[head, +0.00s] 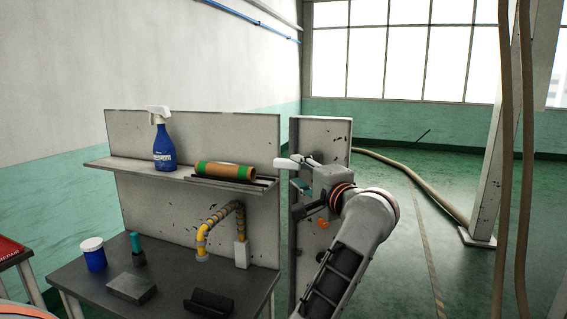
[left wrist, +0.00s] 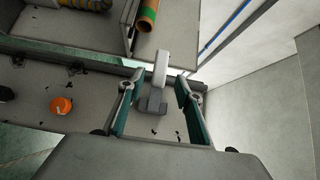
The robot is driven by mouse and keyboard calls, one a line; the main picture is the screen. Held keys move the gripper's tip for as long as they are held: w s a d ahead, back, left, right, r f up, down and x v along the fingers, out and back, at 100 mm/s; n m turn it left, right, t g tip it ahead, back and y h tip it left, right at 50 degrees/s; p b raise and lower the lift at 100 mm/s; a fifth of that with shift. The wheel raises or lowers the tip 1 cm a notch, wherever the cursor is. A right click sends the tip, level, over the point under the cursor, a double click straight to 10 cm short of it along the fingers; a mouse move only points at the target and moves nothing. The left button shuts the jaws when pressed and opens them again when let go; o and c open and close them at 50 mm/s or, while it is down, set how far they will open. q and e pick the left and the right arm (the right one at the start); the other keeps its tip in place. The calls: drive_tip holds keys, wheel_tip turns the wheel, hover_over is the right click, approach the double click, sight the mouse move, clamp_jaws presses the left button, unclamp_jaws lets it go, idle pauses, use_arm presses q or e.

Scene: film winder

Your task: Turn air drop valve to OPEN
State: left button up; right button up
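A pale lever handle (head: 288,163), which looks like the air drop valve's, stands out near the top of a grey upright panel (head: 335,133). In the left wrist view the handle (left wrist: 161,68) is whitish on a grey block (left wrist: 152,103). My left gripper (left wrist: 159,80) is open, its two teal-padded fingers on either side of the handle and block, with gaps visible. In the head view my left gripper (head: 303,190) is at the panel and hides part of the valve. No OPEN mark is readable. My right gripper is not in view.
An orange knob (left wrist: 62,105) is on the same panel. Left of it is a workbench (head: 228,287) with a shelf (head: 130,168) holding a blue spray bottle (head: 164,145) and a green-orange roll (head: 225,171). The floor at right is open.

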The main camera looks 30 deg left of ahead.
sight(289, 166)
use_arm(q)
drive_tip(key=p+x, duration=0.1)
drive_tip(key=x, duration=0.6)
drive_tip(key=shift+s, duration=0.1)
drive_tip(key=shift+a, duration=0.25)
clamp_jaws()
